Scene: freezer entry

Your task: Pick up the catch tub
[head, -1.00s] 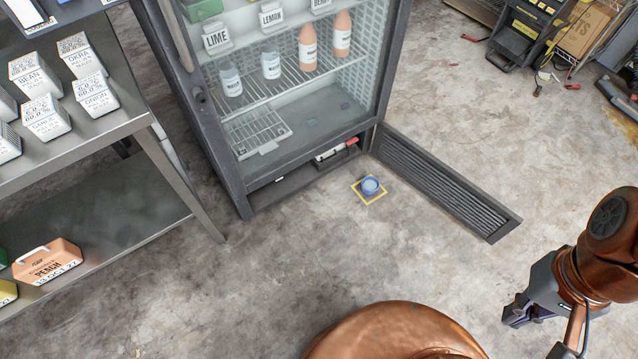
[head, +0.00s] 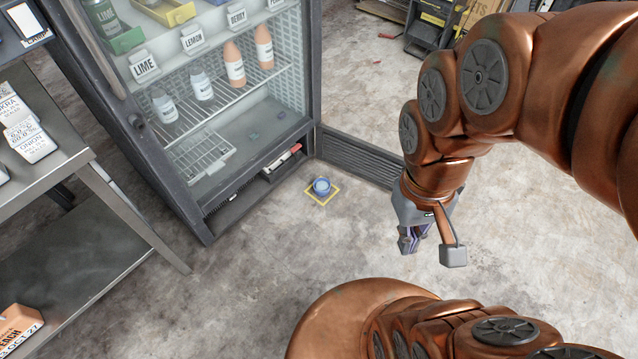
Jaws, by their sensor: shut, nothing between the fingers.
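The catch tub appears to be the small round blue tub (head: 321,186) on the floor, inside a yellow square outline (head: 310,195) in front of the open lower part of the glass-fronted cabinet. It looks upright, with a paler blue inside. My gripper (head: 409,247) points down to the right of the tub and nearer to me, clearly apart from it. Its fingers look shut with nothing in them. Part of the gripper is hidden by my own wrist.
The glass-fronted cabinet (head: 205,238) holds bottles on wire racks. Its dark slatted lower panel (head: 360,160) stands swung out, right of and behind the tub. A steel shelf unit (head: 130,215) with cartons is at the left. The floor in front of the tub is clear.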

